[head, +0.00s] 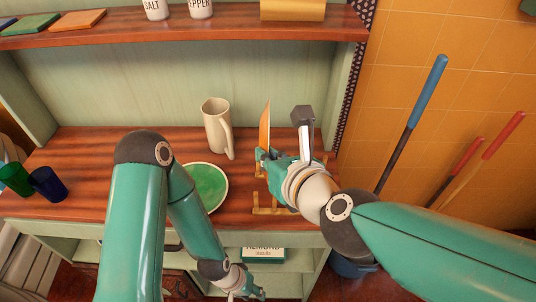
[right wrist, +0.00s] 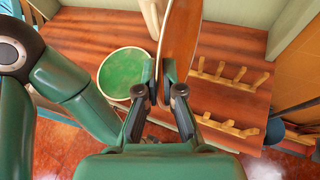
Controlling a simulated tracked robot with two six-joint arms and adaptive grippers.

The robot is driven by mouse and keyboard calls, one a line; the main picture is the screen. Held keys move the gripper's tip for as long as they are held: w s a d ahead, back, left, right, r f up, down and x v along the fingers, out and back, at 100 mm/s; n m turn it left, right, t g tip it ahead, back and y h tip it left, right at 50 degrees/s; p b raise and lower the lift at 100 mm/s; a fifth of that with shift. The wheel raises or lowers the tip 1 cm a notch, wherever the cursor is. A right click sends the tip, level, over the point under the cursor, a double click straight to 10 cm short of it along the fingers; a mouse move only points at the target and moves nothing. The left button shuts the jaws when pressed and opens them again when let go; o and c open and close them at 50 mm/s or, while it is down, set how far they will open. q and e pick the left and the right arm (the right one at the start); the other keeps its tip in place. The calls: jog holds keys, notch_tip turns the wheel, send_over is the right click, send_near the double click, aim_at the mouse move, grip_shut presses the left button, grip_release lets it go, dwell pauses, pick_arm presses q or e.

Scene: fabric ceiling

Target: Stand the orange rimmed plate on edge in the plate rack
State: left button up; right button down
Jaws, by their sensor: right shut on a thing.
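The orange rimmed plate (head: 264,125) is seen nearly edge-on in the head view, upright over the counter. My right gripper (head: 270,158) is shut on its near edge; the right wrist view shows the plate (right wrist: 180,40) between the two fingers (right wrist: 166,90). The wooden plate rack (head: 270,210) is partly hidden by my right arm in the head view. In the right wrist view its two pegged rails (right wrist: 230,78) lie to the right of the plate. My left gripper (head: 243,284) is low in front of the counter, its fingers too small to read.
A green plate (head: 208,184) lies flat left of the rack, partly behind my left arm. A beige pitcher (head: 214,125) stands behind it. Green (head: 15,179) and blue (head: 47,184) cups are at the far left. A shelf (head: 200,28) overhangs the back of the counter (head: 90,150).

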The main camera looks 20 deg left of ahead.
aim_at(268, 133)
notch_tip(268, 133, down, 10)
jog(key=b, duration=1)
jog(key=shift+b, duration=0.4)
dwell(2.5)
jog(key=c, duration=1.2)
grip_release()
jog(key=shift+c, duration=0.2)
jog(key=shift+s, duration=0.1)
notch_tip(268, 133, up, 16)
jog(key=p, duration=1.8)
jog(key=shift+f+p, duration=0.1)
jog(key=shift+p, duration=0.2)
